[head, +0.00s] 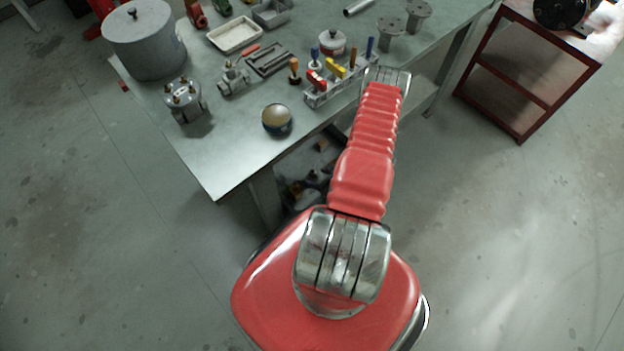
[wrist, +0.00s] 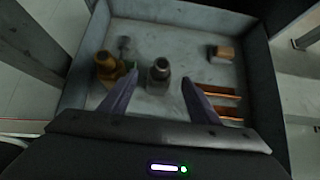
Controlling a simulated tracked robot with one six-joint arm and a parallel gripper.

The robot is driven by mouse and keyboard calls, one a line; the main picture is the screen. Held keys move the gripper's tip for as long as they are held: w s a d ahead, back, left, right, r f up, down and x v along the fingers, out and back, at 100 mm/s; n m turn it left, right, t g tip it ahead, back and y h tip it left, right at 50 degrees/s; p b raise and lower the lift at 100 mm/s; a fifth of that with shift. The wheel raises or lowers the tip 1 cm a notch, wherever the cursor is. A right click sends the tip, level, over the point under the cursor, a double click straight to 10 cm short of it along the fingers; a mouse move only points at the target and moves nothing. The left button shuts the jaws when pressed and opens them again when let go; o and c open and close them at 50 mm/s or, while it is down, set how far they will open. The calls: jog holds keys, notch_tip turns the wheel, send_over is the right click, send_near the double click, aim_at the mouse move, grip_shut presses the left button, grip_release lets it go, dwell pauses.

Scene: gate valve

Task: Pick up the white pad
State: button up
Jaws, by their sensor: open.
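I cannot clearly make out a white pad in either view. In the wrist view my gripper (wrist: 158,90) is open, with its two dark fingers apart and nothing held between them. It is over a grey open box (wrist: 190,12). A dark grey fitting (wrist: 160,72) stands in the box, in line with the gap between the fingers. A brass fitting (wrist: 108,66) stands near the left finger. In the head view my red arm reaches past the workbench's right edge, and the gripper is hidden.
The box also holds a small tan block (wrist: 221,54) and copper strips (wrist: 222,92). The workbench (head: 215,160) carries a large grey pot (head: 145,45), a pale shallow tray (head: 234,35), a rack of coloured-handled tools (head: 320,98) and a round tin (head: 277,119). A red-framed table (head: 540,65) stands right.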

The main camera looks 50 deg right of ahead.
aim_at(314, 176)
jog(key=shift+x, duration=2.25)
jog(key=shift+s+f+x, duration=0.1)
jog(key=shift+x, duration=1.2)
jog(key=shift+s+f+x, duration=0.1)
jog(key=shift+x, duration=1.15)
jog(key=shift+c, duration=0.7)
grip_shut()
